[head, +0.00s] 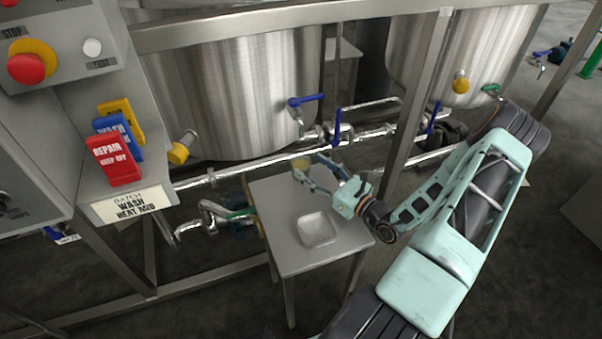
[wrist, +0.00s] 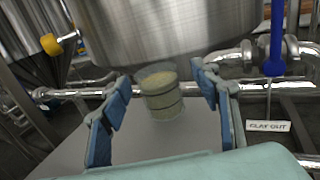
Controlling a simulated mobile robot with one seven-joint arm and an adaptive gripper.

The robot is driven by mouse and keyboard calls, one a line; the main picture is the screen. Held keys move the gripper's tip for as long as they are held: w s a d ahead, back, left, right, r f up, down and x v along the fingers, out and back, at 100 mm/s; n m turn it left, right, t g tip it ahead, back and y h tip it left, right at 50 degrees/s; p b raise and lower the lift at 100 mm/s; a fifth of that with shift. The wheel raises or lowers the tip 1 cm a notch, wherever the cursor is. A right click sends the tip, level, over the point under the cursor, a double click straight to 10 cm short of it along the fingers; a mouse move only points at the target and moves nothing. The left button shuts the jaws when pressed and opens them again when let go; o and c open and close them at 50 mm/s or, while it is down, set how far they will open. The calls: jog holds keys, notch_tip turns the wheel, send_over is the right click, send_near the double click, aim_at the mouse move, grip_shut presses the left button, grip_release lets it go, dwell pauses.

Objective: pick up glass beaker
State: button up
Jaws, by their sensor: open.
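The glass beaker (wrist: 162,98) holds yellowish-green contents. It stands upright on the grey table (wrist: 70,155), between and ahead of my gripper's two blue fingers in the wrist view. In the head view the beaker (head: 300,163) shows only as a small yellowish patch at the table's far edge, partly hidden by my gripper (head: 309,170). My gripper (wrist: 160,80) is open, with a gap on either side of the beaker and nothing held.
A shallow square dish (head: 318,229) sits on the table nearer me. Large steel tanks (head: 235,90), pipes and blue-handled valves (head: 304,101) stand close behind the table. A steel frame post (head: 412,110) rises just right of my gripper. A control panel (head: 60,60) is at left.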

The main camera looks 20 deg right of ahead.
aim_at(301, 161)
jog(key=x, duration=0.2)
jog(key=b+x, duration=0.1)
jog(key=x, duration=0.1)
jog(key=shift+w+a, duration=0.15)
jog(key=shift+a, duration=0.25)
jog(key=shift+c, duration=0.2)
jog(key=c, duration=1.5)
jog(key=shift+r, duration=0.15)
